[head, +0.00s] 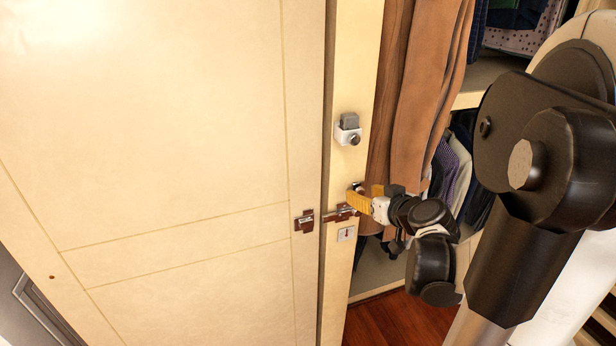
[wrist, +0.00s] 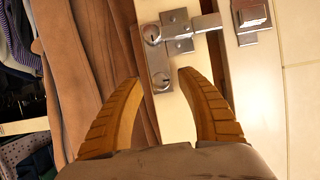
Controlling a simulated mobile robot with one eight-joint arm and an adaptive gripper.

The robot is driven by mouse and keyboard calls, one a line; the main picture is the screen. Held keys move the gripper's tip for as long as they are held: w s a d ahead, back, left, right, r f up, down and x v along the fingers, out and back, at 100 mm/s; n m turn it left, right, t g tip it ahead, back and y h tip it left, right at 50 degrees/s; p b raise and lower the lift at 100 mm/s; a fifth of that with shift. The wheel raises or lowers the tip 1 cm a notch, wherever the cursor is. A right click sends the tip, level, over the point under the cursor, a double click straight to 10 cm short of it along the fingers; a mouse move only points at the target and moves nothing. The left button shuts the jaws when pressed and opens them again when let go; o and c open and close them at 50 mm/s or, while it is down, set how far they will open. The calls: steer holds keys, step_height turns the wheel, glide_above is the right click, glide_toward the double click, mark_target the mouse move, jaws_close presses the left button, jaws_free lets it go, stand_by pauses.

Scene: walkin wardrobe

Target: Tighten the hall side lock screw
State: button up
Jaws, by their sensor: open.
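A metal lock plate (wrist: 157,52) with a sliding bolt (wrist: 206,22) is fixed on the cream post. The plate carries two round screw-like fittings, one upper (wrist: 152,35) and one lower (wrist: 162,81) in the wrist view. I cannot tell which is the hall side screw. My gripper (wrist: 160,78) is open, its yellow fingers spread either side of the lower fitting in that view; contact cannot be told. In the head view my gripper (head: 354,196) is at the post beside the brown latch (head: 341,213), partly covering it.
A catch (head: 303,221) sits on the cream door (head: 180,130), across a dark gap. A grey and white lock with a knob (head: 348,131) is above my gripper, and a small plate (head: 346,233) below. Brown hanging garments (head: 420,80) are close on the right.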

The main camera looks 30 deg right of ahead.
steer(key=shift+w+f, duration=0.1)
steer(key=shift+w, duration=0.2)
jaws_close()
